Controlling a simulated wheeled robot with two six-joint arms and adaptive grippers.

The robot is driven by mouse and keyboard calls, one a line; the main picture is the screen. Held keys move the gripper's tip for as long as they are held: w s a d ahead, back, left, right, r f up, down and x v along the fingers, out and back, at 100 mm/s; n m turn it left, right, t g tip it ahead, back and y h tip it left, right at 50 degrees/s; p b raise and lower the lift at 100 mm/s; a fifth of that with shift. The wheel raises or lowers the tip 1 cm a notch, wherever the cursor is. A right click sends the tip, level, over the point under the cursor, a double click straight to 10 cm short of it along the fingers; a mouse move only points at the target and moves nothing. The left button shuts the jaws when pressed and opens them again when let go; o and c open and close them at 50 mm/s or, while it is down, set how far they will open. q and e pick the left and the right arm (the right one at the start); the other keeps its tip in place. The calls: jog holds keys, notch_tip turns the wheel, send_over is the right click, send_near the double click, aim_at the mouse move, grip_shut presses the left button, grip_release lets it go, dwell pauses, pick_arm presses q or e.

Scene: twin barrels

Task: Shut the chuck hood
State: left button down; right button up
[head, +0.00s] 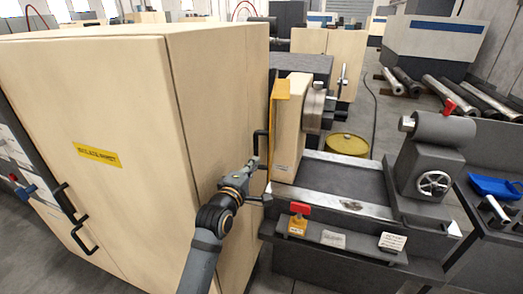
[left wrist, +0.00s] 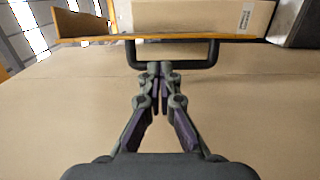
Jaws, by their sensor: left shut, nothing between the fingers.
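The chuck hood (head: 288,135) is a beige panel with an orange edge, standing upright beside the grey chuck (head: 314,108), which is exposed on its right side. A black bar handle (head: 262,132) sticks out on the hood's left side. In the left wrist view the orange-edged hood (left wrist: 200,16) crosses the top, with the handle (left wrist: 205,64) below it. My left gripper (head: 254,164) is shut and empty, close by the handle. Its fingertips (left wrist: 160,67) overlap the handle's bar in the left wrist view; I cannot tell whether they touch. My right gripper is not in view.
A large beige cabinet (head: 115,100) fills the left, close to my left arm. The lathe bed (head: 345,180) runs right to the tailstock (head: 435,155). A red knob (head: 299,209) sits at the front. A yellow drum (head: 348,145) stands behind.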

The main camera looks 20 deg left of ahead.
pick_arm(q)
jog(key=w+p, duration=0.1)
jog(key=w, duration=0.6)
jog(key=shift+d+p, duration=0.25)
jog(key=shift+p, duration=0.05)
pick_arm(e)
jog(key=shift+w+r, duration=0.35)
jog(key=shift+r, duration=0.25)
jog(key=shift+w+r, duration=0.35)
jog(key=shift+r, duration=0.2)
pick_arm(q)
jog(key=shift+f, duration=0.15)
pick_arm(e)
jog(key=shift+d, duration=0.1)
